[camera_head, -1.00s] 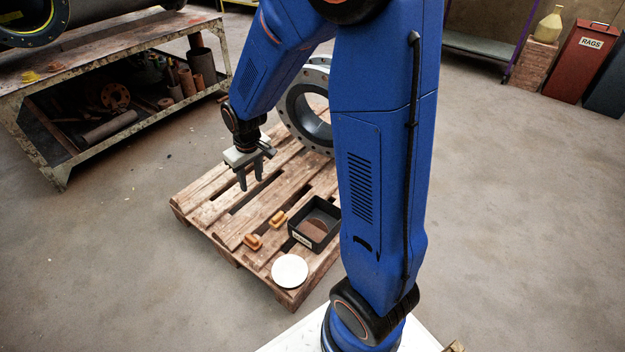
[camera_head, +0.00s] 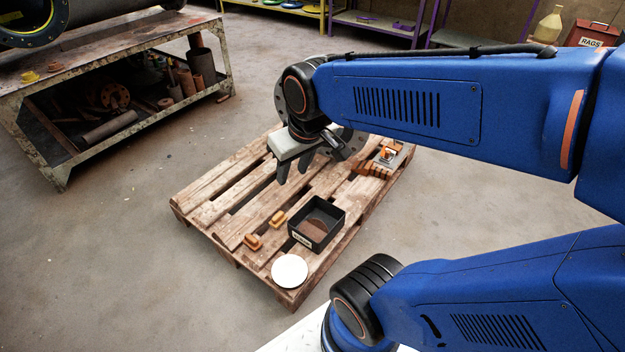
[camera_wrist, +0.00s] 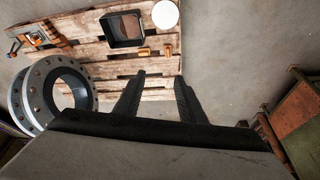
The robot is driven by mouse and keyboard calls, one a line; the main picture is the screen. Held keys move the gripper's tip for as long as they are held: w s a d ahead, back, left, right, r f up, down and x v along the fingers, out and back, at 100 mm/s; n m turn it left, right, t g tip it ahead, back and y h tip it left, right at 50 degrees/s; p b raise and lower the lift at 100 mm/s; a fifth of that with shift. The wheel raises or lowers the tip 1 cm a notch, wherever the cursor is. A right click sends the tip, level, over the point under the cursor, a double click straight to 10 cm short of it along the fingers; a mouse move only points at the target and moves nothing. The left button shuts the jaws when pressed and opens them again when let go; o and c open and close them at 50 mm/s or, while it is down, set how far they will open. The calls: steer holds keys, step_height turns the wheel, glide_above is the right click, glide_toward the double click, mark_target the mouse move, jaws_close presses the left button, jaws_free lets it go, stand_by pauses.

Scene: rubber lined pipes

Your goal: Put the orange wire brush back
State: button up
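Two small brush-like blocks lie on the wooden pallet (camera_head: 222,215): an orange one (camera_head: 253,242) and a yellower one (camera_head: 278,219). They also show in the wrist view, as a yellowish one (camera_wrist: 145,52) and another beside it (camera_wrist: 168,50). Bristles are too small to make out, so I cannot tell for certain which is the wire brush. My gripper (camera_head: 293,177) is open and empty above the pallet, beyond both blocks and apart from them. In the wrist view its fingers (camera_wrist: 160,76) are spread with nothing between them.
A black labelled bin (camera_head: 318,222) and a white disc (camera_head: 289,271) are on the pallet's near part. An orange-brown slotted block (camera_head: 370,169) and a small device (camera_head: 390,153) lie at its far right. A flanged pipe (camera_wrist: 58,90) stands close to my gripper. A workbench (camera_head: 110,65) is left.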

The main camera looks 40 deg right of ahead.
steer(key=s+r, duration=0.1)
steer(key=s, duration=0.5)
steer(key=shift+s+d+r+m+t, duration=0.25)
steer(key=shift+s+d+m+t, duration=0.05)
steer(key=shift+s+t, duration=0.1)
stand_by(0.9)
